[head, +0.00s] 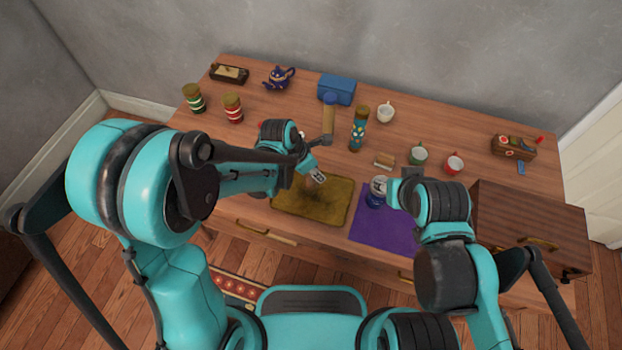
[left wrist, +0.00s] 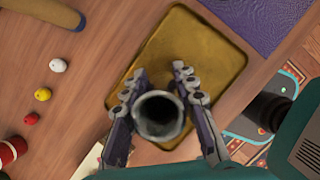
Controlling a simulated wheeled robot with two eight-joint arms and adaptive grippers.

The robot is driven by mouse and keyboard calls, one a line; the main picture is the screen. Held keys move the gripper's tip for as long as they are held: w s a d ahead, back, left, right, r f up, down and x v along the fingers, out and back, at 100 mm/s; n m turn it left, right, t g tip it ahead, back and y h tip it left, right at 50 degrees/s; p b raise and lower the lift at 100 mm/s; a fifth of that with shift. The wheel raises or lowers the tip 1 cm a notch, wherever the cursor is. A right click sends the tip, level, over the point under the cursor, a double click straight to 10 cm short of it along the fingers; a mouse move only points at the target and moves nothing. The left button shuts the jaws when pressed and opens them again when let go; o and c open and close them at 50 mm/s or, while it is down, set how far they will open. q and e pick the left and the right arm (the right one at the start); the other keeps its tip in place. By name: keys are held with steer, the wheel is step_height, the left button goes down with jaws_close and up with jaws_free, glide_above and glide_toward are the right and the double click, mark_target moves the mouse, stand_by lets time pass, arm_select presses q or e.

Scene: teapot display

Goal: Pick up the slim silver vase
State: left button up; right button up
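The slim silver vase (left wrist: 160,117) shows in the left wrist view as a round, dark-mouthed rim seen from above. My left gripper (left wrist: 160,85) has one finger on each side of it, very close to its wall. I cannot tell whether both fingers press on it. In the head view my left gripper (head: 317,177) is over the olive mat (head: 330,212), and the vase is not clearly visible there. My right gripper (head: 385,188) is beside a dark blue object (head: 376,201) on the purple mat (head: 385,234); its fingers are not clear.
A tall blue-and-gold vase (head: 358,130), a blue box (head: 337,90), a blue teapot (head: 280,77) and several cups stand toward the back. Red (head: 233,108) and green (head: 194,98) striped jars are at left. A wooden cabinet (head: 530,222) stands at right.

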arm_select(q)
jaws_close()
